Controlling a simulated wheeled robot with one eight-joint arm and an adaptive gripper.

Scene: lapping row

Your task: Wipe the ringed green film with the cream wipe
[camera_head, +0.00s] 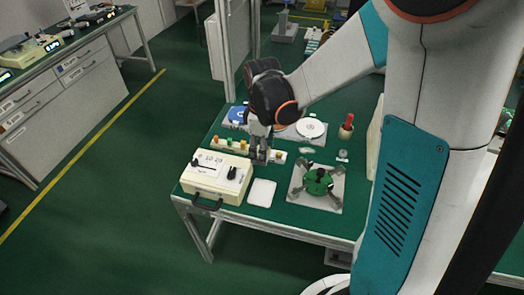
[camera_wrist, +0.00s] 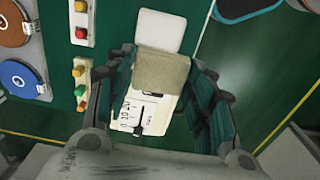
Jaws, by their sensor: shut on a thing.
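My gripper (camera_wrist: 165,92) is shut on the cream wipe (camera_wrist: 160,72), a tan-cream block between the fingers in the wrist view. In the head view my gripper (camera_head: 263,152) is over the bench beside the button strip; the wipe is hard to make out there. A round green piece (camera_head: 318,180), perhaps the green film, sits among dark X-shaped arms on a grey plate (camera_head: 299,197), to the right of my gripper and apart from it. I cannot make out a ring around it.
A cream instrument box (camera_head: 217,178) stands at the bench's front left, with a white pad (camera_head: 262,193) beside it. A coloured button strip (camera_head: 229,143), blue disc (camera_head: 237,116), white disc (camera_head: 311,128) and red-handled item (camera_head: 347,124) are behind. Bare green surface lies between them.

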